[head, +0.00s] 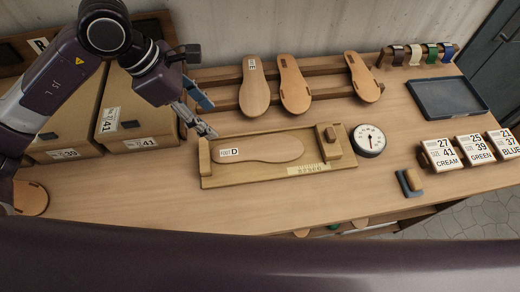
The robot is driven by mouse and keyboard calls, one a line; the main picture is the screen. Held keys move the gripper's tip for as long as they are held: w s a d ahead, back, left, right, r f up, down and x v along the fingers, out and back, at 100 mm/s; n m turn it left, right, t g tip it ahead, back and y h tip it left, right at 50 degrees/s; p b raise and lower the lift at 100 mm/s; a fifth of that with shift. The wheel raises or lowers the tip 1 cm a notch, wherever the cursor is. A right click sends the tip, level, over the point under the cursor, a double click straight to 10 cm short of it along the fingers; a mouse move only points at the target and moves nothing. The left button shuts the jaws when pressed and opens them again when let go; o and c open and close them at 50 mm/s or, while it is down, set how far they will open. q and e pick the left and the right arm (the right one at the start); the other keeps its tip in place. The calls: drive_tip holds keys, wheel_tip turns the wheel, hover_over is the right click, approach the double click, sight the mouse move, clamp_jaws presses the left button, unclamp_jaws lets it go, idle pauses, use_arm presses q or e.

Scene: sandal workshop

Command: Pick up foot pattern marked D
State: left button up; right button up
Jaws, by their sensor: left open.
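The foot pattern marked D (262,149) is a flat tan sole shape with a white D label near its left end. It lies in a wooden measuring board (235,180), between a left end block and a right slider block (328,146). My left gripper (206,131) is open and empty, just above and left of the pattern's labelled end, near the board's left block. I cannot tell its exact height above the board. My right gripper is not in view.
Several sole patterns (294,85) lean on a wooden rack behind the board. A round dial (369,140) stands right of it. A dark tray (446,97) lies back right, with labelled blocks (441,154) in front. Boxes (130,110) stand at left. The front table is mostly clear.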

use_arm(q)
drive_tip(key=b, duration=0.7)
approach(227, 153)
drive_tip(key=p+x, duration=0.3)
drive_tip(key=x, duration=0.3)
drive_tip(key=shift+f, duration=0.25)
drive_tip(key=shift+w+d+f, duration=0.1)
drive_tip(key=shift+d+f, duration=0.1)
drive_tip(key=shift+f, duration=0.25)
drive_tip(key=c, duration=0.8)
drive_tip(key=shift+r, duration=0.15)
